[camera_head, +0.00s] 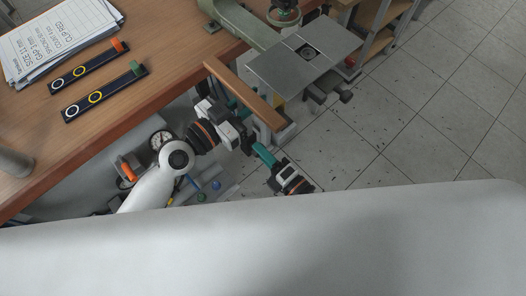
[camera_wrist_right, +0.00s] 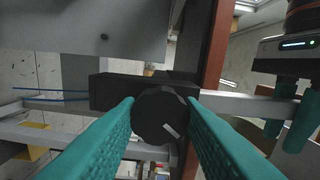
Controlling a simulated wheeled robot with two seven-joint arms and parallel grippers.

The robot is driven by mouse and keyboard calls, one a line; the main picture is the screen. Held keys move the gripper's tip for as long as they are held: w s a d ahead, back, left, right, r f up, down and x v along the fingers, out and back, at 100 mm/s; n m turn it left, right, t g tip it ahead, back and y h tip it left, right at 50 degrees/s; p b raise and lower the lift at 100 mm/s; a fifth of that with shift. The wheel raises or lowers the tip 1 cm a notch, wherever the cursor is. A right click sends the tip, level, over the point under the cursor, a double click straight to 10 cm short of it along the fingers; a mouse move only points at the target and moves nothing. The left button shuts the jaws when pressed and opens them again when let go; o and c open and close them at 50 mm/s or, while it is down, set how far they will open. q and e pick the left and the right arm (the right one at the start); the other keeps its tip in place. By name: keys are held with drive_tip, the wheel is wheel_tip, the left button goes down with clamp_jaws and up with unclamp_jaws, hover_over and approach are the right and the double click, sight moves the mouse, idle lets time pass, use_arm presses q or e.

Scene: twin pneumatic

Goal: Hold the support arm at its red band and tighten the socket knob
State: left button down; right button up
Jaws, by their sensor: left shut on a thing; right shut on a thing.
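In the right wrist view a round black knob (camera_wrist_right: 160,115) with a small white mark sits on a black socket block (camera_wrist_right: 115,91). The teal fingers of my right gripper (camera_wrist_right: 161,112) are shut on the knob's two sides. In the head view my right gripper (camera_head: 259,150) is below the bench edge, and the knob is hidden. A pale support arm (camera_wrist_right: 240,104) runs sideways through the socket. My left gripper (camera_head: 243,114) is just above and left of the right one. Its teal fingers (camera_wrist_right: 288,122) close around the support arm at the right. I cannot make out the red band.
The wooden bench (camera_head: 170,60) carries papers (camera_head: 60,38) and two dark strips with coloured rings (camera_head: 104,92). A grey metal plate (camera_head: 303,56) lies beyond my grippers, beside a wooden rail (camera_head: 243,94). Tiled floor is open at right.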

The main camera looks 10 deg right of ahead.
use_arm(q)
drive_tip(key=shift+r, duration=0.1)
use_arm(e)
drive_tip(key=m, duration=1.1)
drive_tip(key=shift+f, duration=0.1)
idle(0.4)
drive_tip(key=o, duration=1)
drive_tip(key=shift+c, duration=0.2)
use_arm(q)
drive_tip(key=c, duration=1.2)
unclamp_jaws()
drive_tip(key=shift+c, duration=0.2)
use_arm(e)
drive_tip(key=v, duration=1.2)
